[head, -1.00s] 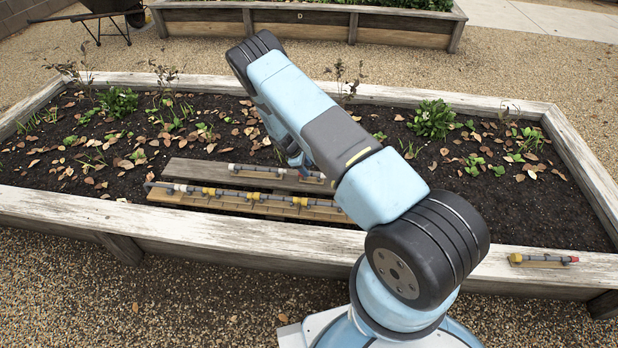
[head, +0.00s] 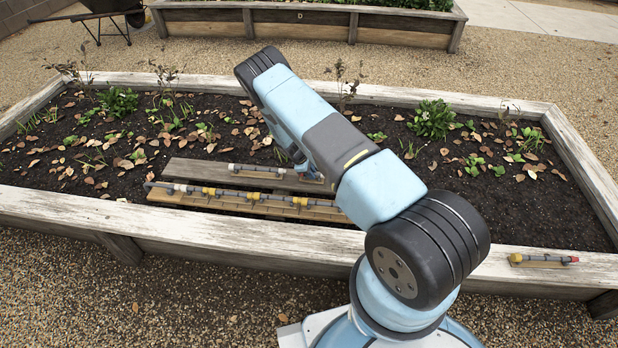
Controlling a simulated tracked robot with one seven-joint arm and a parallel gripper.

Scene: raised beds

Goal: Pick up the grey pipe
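A long grey pipe (head: 180,188) with yellow and pale fittings lies along a wooden board (head: 165,197) in the near part of the raised bed. A shorter grey pipe piece (head: 255,169) with pale, yellow and red parts lies on a darker plank (head: 190,168) just behind it. I cannot tell which one the task means. My gripper (head: 303,167) is mostly hidden behind my arm. Only a small part shows, close to the right end of the shorter piece. Whether its fingers are open or touch anything is not visible.
The raised bed has a weathered timber rim (head: 110,210), with soil, plants and dry leaves inside. A short fitting with yellow and red ends (head: 545,259) sits on the rim at right. A wheelbarrow (head: 95,12) and another bed (head: 300,33) stand behind.

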